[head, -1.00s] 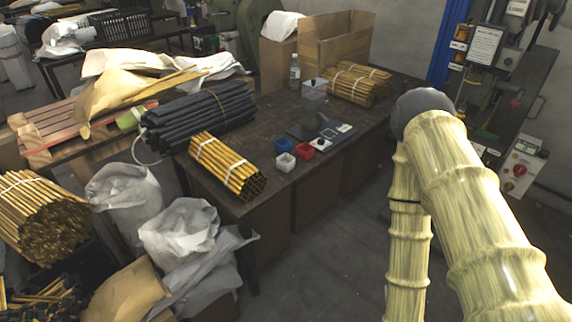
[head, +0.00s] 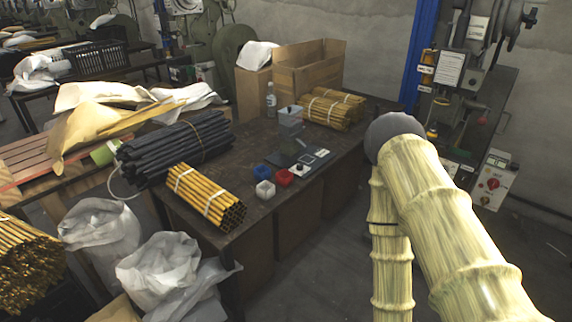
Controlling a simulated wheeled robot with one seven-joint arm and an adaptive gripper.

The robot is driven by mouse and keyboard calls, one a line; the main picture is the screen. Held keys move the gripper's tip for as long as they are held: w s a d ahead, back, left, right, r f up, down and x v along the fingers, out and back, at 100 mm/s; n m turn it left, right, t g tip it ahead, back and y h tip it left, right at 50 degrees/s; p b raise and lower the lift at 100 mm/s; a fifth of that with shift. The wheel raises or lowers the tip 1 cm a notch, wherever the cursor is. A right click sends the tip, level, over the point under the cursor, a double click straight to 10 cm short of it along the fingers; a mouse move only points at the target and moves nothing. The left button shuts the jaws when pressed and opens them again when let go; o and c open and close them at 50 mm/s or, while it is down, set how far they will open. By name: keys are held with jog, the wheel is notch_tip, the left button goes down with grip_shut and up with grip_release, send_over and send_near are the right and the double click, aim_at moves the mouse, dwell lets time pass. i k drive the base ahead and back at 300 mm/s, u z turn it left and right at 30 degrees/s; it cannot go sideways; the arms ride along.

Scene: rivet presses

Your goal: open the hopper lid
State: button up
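A small grey box (head: 290,117) stands on the dark work table (head: 262,212), in front of the clear bottle. It may be the hopper. It is too small in the head view to tell its lid apart or say whether it is open. My arm, in a pale yellow ribbed sleeve, fills the right side of the view. My gripper is not in view, so its place relative to the box and what it holds cannot be seen.
The table holds a blue cup (head: 261,171), a red cup (head: 284,177), a white cup (head: 265,189), a flat dark device (head: 309,163), rod bundles (head: 207,196) and a cardboard box (head: 309,75). A press (head: 462,85) stands at right. Sacks (head: 157,271) lie at the table's left front.

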aim_at(290, 110)
jog(key=u, duration=0.25)
jog(key=i, duration=1.2)
jog(key=z, duration=0.55)
